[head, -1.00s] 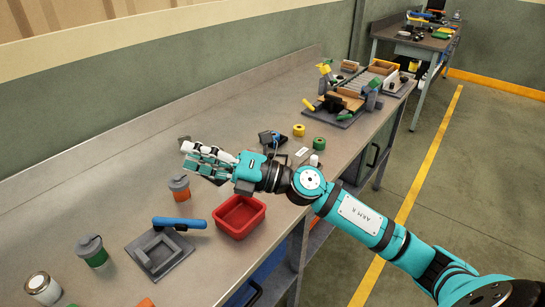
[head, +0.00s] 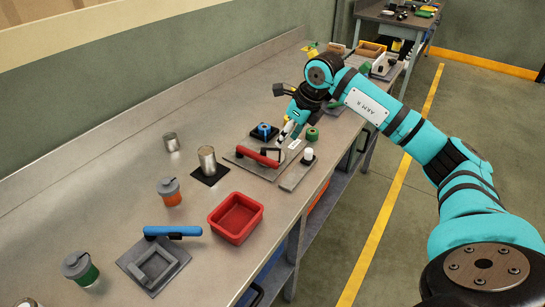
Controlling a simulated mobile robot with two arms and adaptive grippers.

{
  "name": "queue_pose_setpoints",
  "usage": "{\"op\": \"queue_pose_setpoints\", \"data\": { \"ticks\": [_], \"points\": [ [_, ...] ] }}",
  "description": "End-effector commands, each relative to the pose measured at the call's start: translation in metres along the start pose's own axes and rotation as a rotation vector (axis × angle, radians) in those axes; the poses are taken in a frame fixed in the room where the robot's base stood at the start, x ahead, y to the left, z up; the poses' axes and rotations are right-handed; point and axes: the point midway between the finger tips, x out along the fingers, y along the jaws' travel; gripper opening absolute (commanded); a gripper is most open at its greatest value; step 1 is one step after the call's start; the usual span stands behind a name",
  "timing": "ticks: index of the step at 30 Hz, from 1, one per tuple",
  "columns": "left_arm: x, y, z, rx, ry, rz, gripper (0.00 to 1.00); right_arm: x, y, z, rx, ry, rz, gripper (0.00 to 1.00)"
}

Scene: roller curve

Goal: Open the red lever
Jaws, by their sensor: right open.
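The red lever (head: 257,157) lies low over its flat grey plate (head: 244,164), near the middle of the bench. My right gripper (head: 289,132) points down just beyond the lever's right end, with its fingers open and empty. It looks apart from the lever, though the exact gap is hard to tell. My left gripper is not in view.
A metal can on a black pad (head: 208,163), a blue knob on a black base (head: 264,131), a green ring (head: 312,133) and a white-knobbed plate (head: 300,170) stand close by. A red bin (head: 236,217) and a blue lever (head: 172,231) are nearer.

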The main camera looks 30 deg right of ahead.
Motion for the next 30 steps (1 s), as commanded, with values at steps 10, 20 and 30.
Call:
{"op": "queue_pose_setpoints", "data": {
  "ticks": [10, 20, 30],
  "points": [
    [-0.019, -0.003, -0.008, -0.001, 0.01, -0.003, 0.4, 0.075, 0.002, 0.001, 0.001, 0.002, 0.005, 0.42],
    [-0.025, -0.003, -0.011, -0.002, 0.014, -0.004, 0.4, 0.115, 0.001, 0.001, 0.0, -0.001, 0.001, 0.42],
    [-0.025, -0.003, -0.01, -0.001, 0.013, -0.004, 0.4, 0.118, 0.001, 0.001, -0.001, -0.001, 0.001, 0.4]
  ]
}}
